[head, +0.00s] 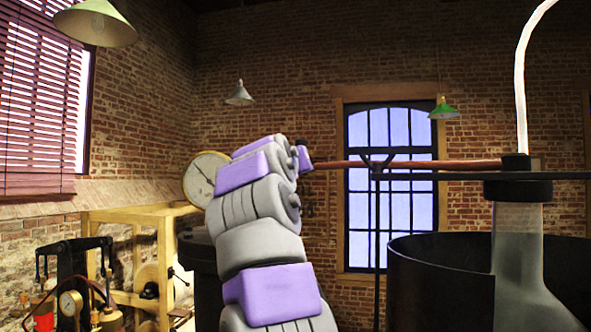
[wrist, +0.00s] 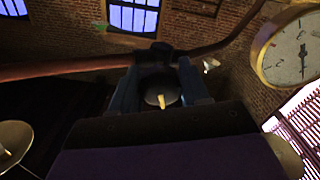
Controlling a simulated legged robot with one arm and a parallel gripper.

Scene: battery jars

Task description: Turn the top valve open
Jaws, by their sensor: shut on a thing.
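In the wrist view my gripper (wrist: 158,76) has its two dark blue fingers up on either side of a dark fitting. It is shut on what looks like the top valve (wrist: 161,90), a grey rounded part with a small yellow tab pointing down between the fingers. Much of the valve is hidden by the fingers and shadow, so how far it is turned cannot be told. In the head view my arm reaches up toward the reddish pipe, and the arm hides the valve and most of the gripper.
The reddish pipe (head: 430,164) runs right to a glass jar neck (head: 517,230) in a dark tank (head: 440,275). A round gauge (head: 203,178) sits left of my arm and shows in the wrist view (wrist: 297,48). A yellow frame (head: 135,217) stands lower left.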

